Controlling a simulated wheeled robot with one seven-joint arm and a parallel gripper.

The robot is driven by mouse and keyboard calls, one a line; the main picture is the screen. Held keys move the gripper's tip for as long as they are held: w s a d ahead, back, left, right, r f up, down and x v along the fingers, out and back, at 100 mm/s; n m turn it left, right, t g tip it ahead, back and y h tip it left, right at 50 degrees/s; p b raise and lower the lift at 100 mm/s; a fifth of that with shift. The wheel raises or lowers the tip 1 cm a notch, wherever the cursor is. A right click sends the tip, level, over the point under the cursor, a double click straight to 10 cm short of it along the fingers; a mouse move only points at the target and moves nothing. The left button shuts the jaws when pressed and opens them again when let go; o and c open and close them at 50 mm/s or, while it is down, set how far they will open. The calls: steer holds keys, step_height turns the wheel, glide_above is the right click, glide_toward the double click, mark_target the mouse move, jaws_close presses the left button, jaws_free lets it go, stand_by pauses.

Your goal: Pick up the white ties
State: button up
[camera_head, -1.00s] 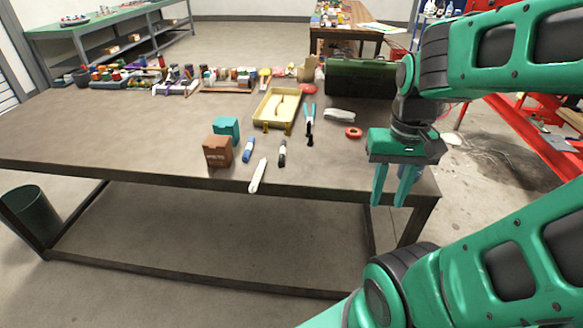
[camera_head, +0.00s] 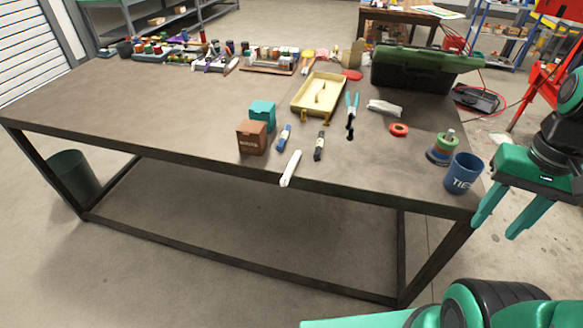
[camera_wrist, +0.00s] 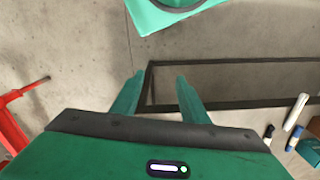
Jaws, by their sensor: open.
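The white ties (camera_head: 290,168) look like a slim white bundle lying at the table's front edge, with the near end at the edge. They also show at the right of the wrist view (camera_wrist: 295,112). My gripper (camera_head: 492,230) is open and empty, off the table's right end, well to the right of the ties and pointing down. In the wrist view my gripper's fingers (camera_wrist: 160,78) stand apart with only floor and table frame between them. A blue bundle (camera_head: 284,137) and a black bundle (camera_head: 319,146) lie near the white ties.
A brown box (camera_head: 252,138) and a teal box (camera_head: 262,114) stand left of the bundles. A yellow tray (camera_head: 318,94), pliers (camera_head: 352,112) and a red ring (camera_head: 399,129) lie behind. A blue cup marked "TIE" (camera_head: 463,174) stands at the right corner. The table's left part is clear.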

steer(key=w+a+n+t, duration=0.1)
steer(key=w+a+n, duration=0.3)
steer(key=w+n, duration=0.65)
steer(key=n+t+y, duration=0.2)
steer(key=n+y, duration=0.4)
steer(key=n, duration=2.1)
glide_toward(289, 175)
steer(key=shift+x, duration=4.25)
jaws_close()
